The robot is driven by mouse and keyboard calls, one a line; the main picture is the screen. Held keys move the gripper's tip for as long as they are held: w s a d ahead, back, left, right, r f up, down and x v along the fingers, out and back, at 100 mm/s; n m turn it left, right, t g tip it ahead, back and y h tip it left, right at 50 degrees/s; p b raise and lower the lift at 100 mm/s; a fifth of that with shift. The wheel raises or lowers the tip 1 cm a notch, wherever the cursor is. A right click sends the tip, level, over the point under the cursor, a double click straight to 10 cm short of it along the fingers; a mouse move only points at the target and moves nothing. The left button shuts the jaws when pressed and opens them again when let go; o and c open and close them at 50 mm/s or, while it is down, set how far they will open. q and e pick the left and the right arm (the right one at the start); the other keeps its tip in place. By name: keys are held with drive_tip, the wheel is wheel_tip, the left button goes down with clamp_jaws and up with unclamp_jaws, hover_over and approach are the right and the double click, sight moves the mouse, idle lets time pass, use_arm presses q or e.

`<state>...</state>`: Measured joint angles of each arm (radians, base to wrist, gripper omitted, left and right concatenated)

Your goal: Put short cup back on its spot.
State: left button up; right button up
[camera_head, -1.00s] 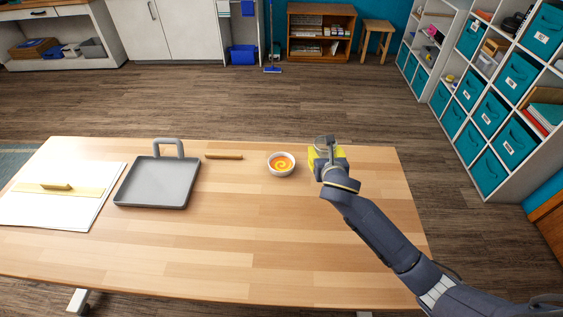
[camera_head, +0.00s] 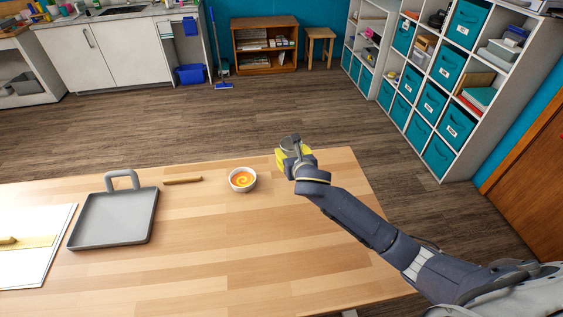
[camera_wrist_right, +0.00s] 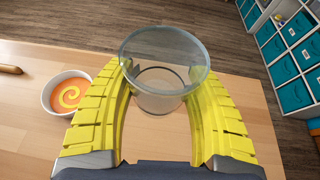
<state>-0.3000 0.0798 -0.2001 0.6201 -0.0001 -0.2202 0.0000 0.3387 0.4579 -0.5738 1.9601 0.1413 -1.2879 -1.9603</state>
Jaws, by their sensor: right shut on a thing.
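The short cup (camera_wrist_right: 163,55) is a clear, see-through tumbler. In the right wrist view it stands between the yellow fingers of my right gripper (camera_wrist_right: 165,88), which is shut on it. The cup appears upright, near the table's far edge; I cannot tell whether its base touches the table. In the head view my right gripper (camera_head: 293,157) is at the far right of the table, right of the small bowl, and mostly hides the cup. No marked spot for the cup shows. My left gripper is not in view.
A white bowl (camera_head: 242,180) with an orange swirl stands left of my right gripper. A wooden stick (camera_head: 183,181), a grey tray (camera_head: 112,218) with a handle and a white board (camera_head: 40,262) lie farther left. The front middle of the table (camera_head: 255,255) is clear.

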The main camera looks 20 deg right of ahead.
drive_tip(key=shift+w+d+r, duration=0.15)
drive_tip(key=shift+w+d, duration=0.35)
drive_tip(key=shift+d, duration=0.1)
drive_tip(key=shift+w+d+r, duration=0.15)
drive_tip(key=shift+w+d, duration=0.3)
drive_tip(key=shift+d, duration=0.15)
drive_tip(key=shift+f, duration=3.45)
drive_tip(key=shift+f, duration=0.25)
drive_tip(key=shift+f, duration=0.3)
drive_tip(key=shift+f, duration=0.2)
drive_tip(key=shift+f, duration=0.5)
drive_tip(key=shift+f, duration=0.2)
